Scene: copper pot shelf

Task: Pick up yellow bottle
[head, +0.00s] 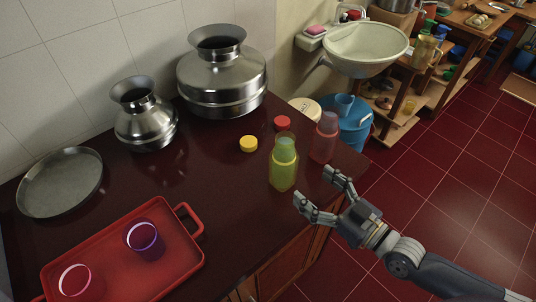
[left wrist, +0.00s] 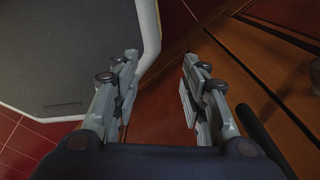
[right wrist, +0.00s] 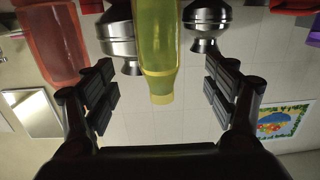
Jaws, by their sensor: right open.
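The yellow bottle (head: 283,170) stands upright on the dark red counter (head: 215,180) near its right edge. My right gripper (head: 314,187) is open beside it, fingers pointing toward it, and empty. In the right wrist view, which looks upside down, the yellow bottle (right wrist: 158,45) appears centred between the open fingers, seemingly ahead of them. My left gripper (left wrist: 160,75) is open and empty in the left wrist view, over the floor by a wooden cabinet front; it is out of the head view.
A red bottle (head: 324,140) stands just behind the yellow one, close to the right fingers. A yellow lid (head: 248,144) and a red lid (head: 282,123) lie nearby. Metal pots (head: 222,75) stand at the back. A red tray (head: 185,265) with two purple cups is front left.

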